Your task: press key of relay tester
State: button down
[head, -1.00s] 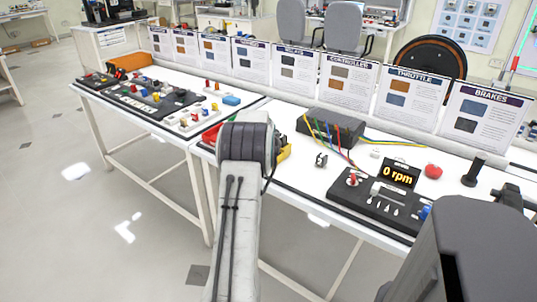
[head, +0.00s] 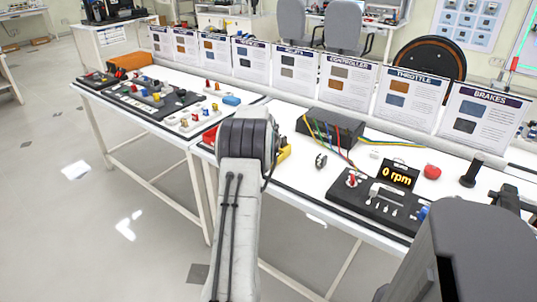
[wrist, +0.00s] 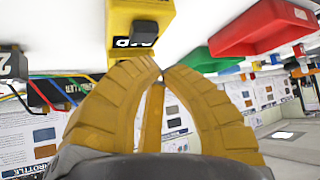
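I cannot pick out the relay tester or its key for certain. In the wrist view, which is upside down, a yellow block (wrist: 140,20) with a black lettered label lies just beyond my fingertips. My gripper (wrist: 160,78) has thick yellow fingers whose tips come together, with nothing seen between them. A small gap to the yellow block seems to show. In the head view my arm hides my gripper and part of the table. A bit of yellow (head: 284,152) shows just right of the arm's end.
A red bin (wrist: 262,25) and a green bin (wrist: 205,60) stand beside the yellow block.

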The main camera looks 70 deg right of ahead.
jog(key=shift+r+p, duration=1.35)
jog(key=shift+r, duration=0.9)
jog(key=s+a+f+g+y, duration=0.1)
jog(key=s+a+f+y, duration=0.15)
jog(key=a+f, duration=0.4)
jog(key=s+a+f+y, duration=0.1)
jog(key=a+f+y, duration=0.35)
jog(key=a, duration=0.25)
jog(key=s+a+g+y, duration=0.1)
jog(key=s+a+y, duration=0.1)
jog(key=a, duration=0.8)
jog(key=w+a+r+n+t+p, duration=0.1)
jog(key=a+r+n, duration=0.4)
jog(key=a, duration=0.9)
jog(key=w+a+r+n+t+p, duration=0.1)
jog(key=w+a+r+n+p, duration=0.2)
jog(key=a+r, duration=0.9)
jog(key=w+a+r+n+t+p, duration=0.1)
jog(key=w+a+r+n+p, duration=0.2)
jog(key=a, duration=1.2)
jog(key=shift+a+r+n+p, duration=0.4)
jog(key=shift+r+n+p, duration=1.5)
jog(key=shift+r, duration=1.35)
